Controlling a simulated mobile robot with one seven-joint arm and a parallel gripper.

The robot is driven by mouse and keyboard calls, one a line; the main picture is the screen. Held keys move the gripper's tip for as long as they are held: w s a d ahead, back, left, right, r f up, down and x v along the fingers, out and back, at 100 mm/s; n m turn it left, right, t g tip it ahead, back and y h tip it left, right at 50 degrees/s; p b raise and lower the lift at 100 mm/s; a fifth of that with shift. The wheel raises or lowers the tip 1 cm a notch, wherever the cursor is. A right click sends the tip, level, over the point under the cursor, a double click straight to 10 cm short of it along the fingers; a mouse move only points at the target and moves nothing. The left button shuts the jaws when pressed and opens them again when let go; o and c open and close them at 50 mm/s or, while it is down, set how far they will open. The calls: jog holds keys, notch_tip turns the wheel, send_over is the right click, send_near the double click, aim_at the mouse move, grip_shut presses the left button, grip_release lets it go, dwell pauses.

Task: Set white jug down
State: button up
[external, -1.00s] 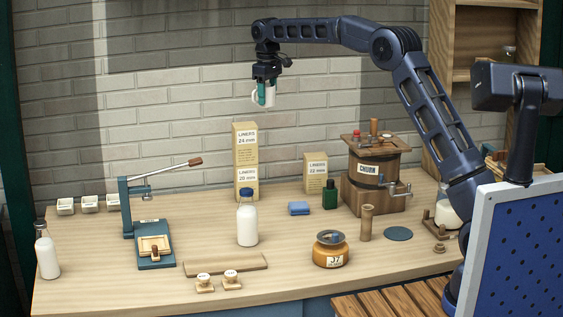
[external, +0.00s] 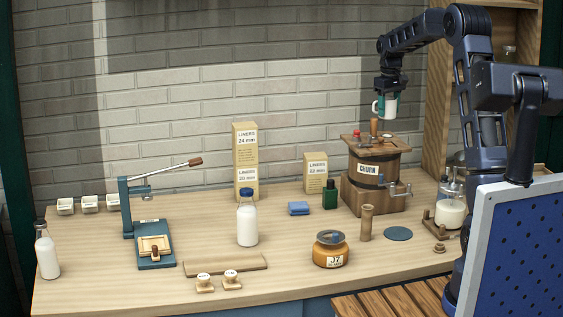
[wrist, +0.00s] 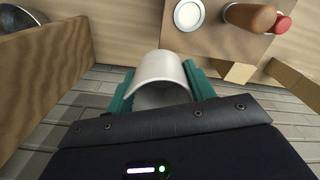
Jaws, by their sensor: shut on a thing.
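The white jug (external: 388,104) is in my gripper (external: 386,100), held in the air above and slightly right of the wooden churn (external: 375,175). In the wrist view the white jug (wrist: 163,75) sits between the two green fingers of my gripper (wrist: 160,85), which press on its sides.
On the bench (external: 310,255) stand an orange jar (external: 330,253), a milk bottle (external: 247,222), a wooden cylinder (external: 366,222), a green bottle (external: 330,195) and a blue round mat (external: 398,234). A glass vessel of milk (external: 451,213) stands at right. The front left bench is partly bare.

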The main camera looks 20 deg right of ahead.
jog(key=s+d+f, duration=0.6)
jog(key=s+d, duration=0.1)
jog(key=d, duration=0.3)
send_near(418, 194)
jog(key=shift+w+d+f+m, duration=0.1)
jog(key=shift+m, duration=0.2)
jog(key=shift+f, duration=2.75)
jog(key=shift+f, duration=0.2)
jog(key=o, duration=1)
jog(key=shift+o, duration=0.2)
jog(key=shift+r, duration=0.1)
